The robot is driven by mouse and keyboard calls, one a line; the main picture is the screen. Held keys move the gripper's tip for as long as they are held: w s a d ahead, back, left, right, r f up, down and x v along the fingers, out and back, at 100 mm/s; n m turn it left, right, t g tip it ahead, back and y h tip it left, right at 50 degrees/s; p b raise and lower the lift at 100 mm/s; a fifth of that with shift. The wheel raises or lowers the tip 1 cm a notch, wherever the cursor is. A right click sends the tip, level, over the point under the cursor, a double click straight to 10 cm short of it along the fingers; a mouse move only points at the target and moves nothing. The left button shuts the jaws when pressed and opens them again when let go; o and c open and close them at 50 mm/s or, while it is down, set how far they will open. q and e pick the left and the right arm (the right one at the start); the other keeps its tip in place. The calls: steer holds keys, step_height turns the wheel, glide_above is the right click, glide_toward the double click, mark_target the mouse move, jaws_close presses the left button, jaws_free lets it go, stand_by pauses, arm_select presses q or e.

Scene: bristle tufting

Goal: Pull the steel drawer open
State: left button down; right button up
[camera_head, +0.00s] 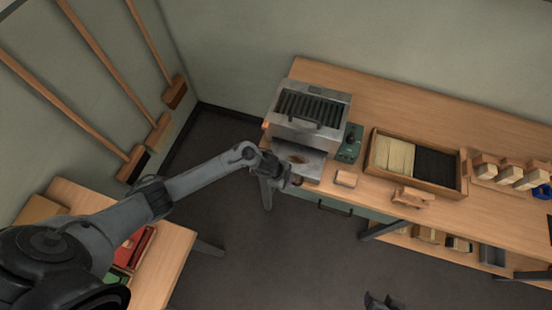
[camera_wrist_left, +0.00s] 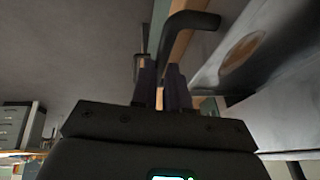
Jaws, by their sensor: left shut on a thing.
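The steel machine (camera_head: 318,105) stands at the left end of the long bench. Its steel drawer (camera_head: 312,160) sticks out at the front below the slatted top, so it is at least partly open. My left gripper (camera_head: 283,178) is at the drawer's front. In the left wrist view, its fingers (camera_wrist_left: 160,85) are shut on a black bar handle (camera_wrist_left: 188,22) beside the drawer. My right gripper (camera_head: 380,302) shows only as dark tips at the bottom edge.
A green control box (camera_head: 350,143) stands right of the machine. A green drawer with a black handle (camera_head: 335,208) is under the bench. The floor in front is clear.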

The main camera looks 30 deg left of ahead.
arm_select(q)
steer(key=shift+s+d, duration=0.15)
steer(key=shift+s, duration=0.35)
arm_select(e)
steer(key=shift+w+a+r, duration=0.1)
steer(key=shift+w+a, duration=0.05)
steer(key=shift+a, duration=0.15)
arm_select(q)
steer(key=c, duration=1.1)
jaws_free()
arm_select(e)
steer(key=shift+d, duration=0.1)
arm_select(q)
steer(key=shift+r, duration=0.1)
steer(key=p+v, duration=0.2)
steer(key=v, duration=0.8)
steer(key=shift+s+r, duration=0.1)
steer(key=shift+r, duration=0.15)
arm_select(e)
step_height(320, 180, up, 2)
